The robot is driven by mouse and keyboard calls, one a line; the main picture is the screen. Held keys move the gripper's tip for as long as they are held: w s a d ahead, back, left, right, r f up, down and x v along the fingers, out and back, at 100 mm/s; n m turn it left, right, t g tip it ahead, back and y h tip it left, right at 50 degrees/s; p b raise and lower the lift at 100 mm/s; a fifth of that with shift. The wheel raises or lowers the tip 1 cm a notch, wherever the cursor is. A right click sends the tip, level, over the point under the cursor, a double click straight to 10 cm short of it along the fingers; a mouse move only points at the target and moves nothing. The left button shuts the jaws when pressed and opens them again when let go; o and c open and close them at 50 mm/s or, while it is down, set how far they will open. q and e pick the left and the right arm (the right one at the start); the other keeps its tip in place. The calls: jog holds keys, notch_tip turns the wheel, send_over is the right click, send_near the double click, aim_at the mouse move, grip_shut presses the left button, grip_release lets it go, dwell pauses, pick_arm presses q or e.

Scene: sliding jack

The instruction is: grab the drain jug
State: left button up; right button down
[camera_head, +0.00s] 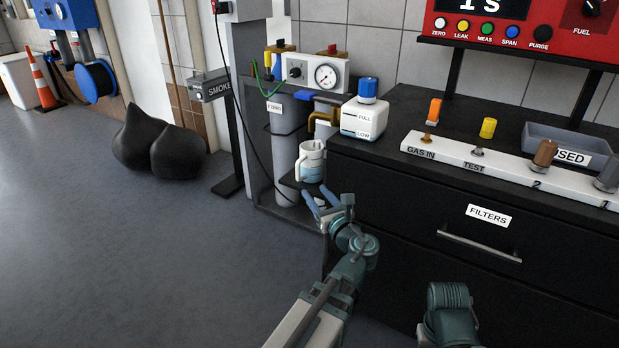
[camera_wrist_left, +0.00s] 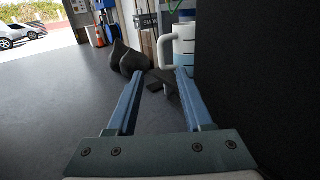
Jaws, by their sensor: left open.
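The drain jug (camera_head: 312,164) is white with a blue lower band and a handle on its left side. It stands upright on a low shelf left of the black cabinet. My left gripper (camera_head: 318,198) is open and empty, just below and in front of the jug in the head view. In the left wrist view the jug (camera_wrist_left: 185,48) shows beyond the right fingertip, partly cut off by the dark cabinet side. Its handle (camera_wrist_left: 163,50) shows ahead of the gap between the open fingers (camera_wrist_left: 160,72). My right gripper is not in view; only a part of my right arm shows.
The black cabinet (camera_head: 400,205) stands close on the right. A white bottle with a blue cap (camera_head: 364,118) sits on its top corner. A grey cylinder (camera_head: 285,155) stands behind the jug. Black sacks (camera_head: 160,150) lie left; the floor there is open.

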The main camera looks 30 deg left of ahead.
aim_at(298, 179)
pick_arm(q)
jog(key=x, duration=1.3)
jog(key=shift+w+a, duration=0.2)
jog(key=shift+w, duration=0.2)
grip_shut()
dwell(1.1)
